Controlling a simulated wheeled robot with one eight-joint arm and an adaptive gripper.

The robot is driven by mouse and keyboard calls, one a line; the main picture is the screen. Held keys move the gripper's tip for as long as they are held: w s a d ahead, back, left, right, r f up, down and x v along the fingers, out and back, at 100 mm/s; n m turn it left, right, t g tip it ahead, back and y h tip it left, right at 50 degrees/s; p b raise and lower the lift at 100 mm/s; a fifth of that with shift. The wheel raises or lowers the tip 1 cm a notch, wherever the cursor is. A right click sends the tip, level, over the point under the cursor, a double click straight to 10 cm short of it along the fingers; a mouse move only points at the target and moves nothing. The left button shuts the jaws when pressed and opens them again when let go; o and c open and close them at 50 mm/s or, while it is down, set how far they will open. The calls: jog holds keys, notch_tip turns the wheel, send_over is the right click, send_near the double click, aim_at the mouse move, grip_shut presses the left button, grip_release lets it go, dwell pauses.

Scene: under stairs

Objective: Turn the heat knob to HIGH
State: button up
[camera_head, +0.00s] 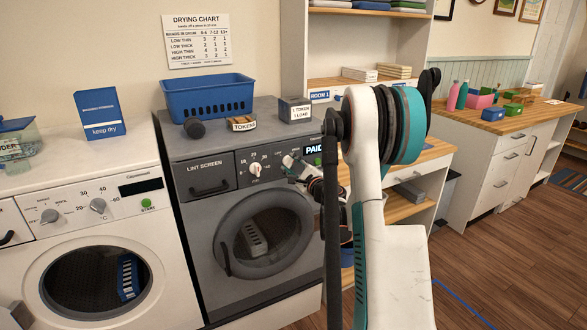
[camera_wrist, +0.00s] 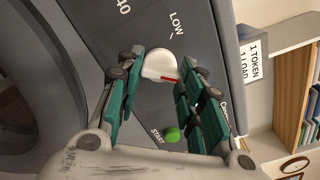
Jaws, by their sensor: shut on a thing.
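The white heat knob (camera_wrist: 157,60) is on the dark control panel of the grey dryer (camera_head: 186,148). It also shows in the head view (camera_head: 287,160), partly beside my gripper. In the wrist view a red mark lies along the knob's edge nearest my palm, and the word LOW is printed beyond the knob. The word HIGH cannot be read. My gripper (camera_wrist: 158,72) has one green-padded finger on each side of the knob and is shut on it. In the head view my gripper (camera_head: 297,172) reaches the panel from the right, with my arm hiding the panel's right end.
A green START button (camera_wrist: 172,134) lies close to my fingers. A timer dial (camera_head: 255,169) sits left of the heat knob. A blue basket (camera_head: 207,97), a tokens tray (camera_head: 242,124) and a token box (camera_head: 294,110) stand on the dryer. A shelf unit is on the right.

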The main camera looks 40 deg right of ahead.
jog(key=shift+m, duration=0.7)
jog(key=o, duration=1.1)
jog(key=shift+c, duration=0.2)
jog(key=shift+s, duration=0.1)
jog(key=v, duration=1.2)
jog(key=shift+d+f, duration=0.1)
